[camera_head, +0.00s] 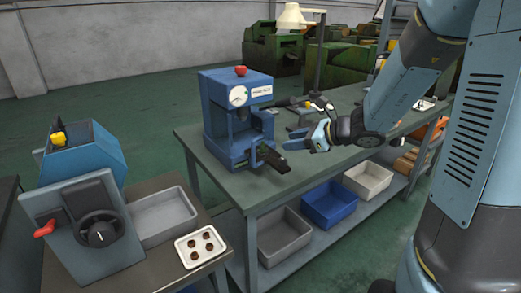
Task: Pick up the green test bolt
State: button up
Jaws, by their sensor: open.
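I cannot make out a green bolt anywhere in this view. My gripper (303,139) is open, above the green-topped workbench (225,185), to the right of the blue press (222,118). Nothing shows between its fingers, though they are small here. A dark block-like part (272,158) sits at the front of the press, just left of and below my gripper. My gripper and arm hide part of the bench behind them.
A machine with a black dial (98,232) stands at left, beside a grey tray (162,216) and a white tray (200,246) holding several brown round pieces. Grey (283,238), blue (330,205) and white (368,180) bins sit on the lower shelf. A lamp (290,17) stands behind.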

jog(key=w+a+f+m, duration=0.1)
jog(key=w, duration=0.1)
jog(key=w+a+f+m+t, duration=0.1)
jog(key=w+a+f, duration=0.1)
jog(key=w, duration=0.1)
jog(key=w+a+f+m, duration=0.1)
jog(key=w, duration=0.1)
jog(key=shift+w+a+f, duration=0.25)
jog(key=shift+a+f, duration=0.05)
jog(key=shift+f, duration=0.1)
jog(key=shift+x, duration=2.85)
jog(key=shift+s+a, duration=0.1)
jog(key=shift+a, duration=0.05)
jog(key=shift+c, duration=0.4)
grip_shut()
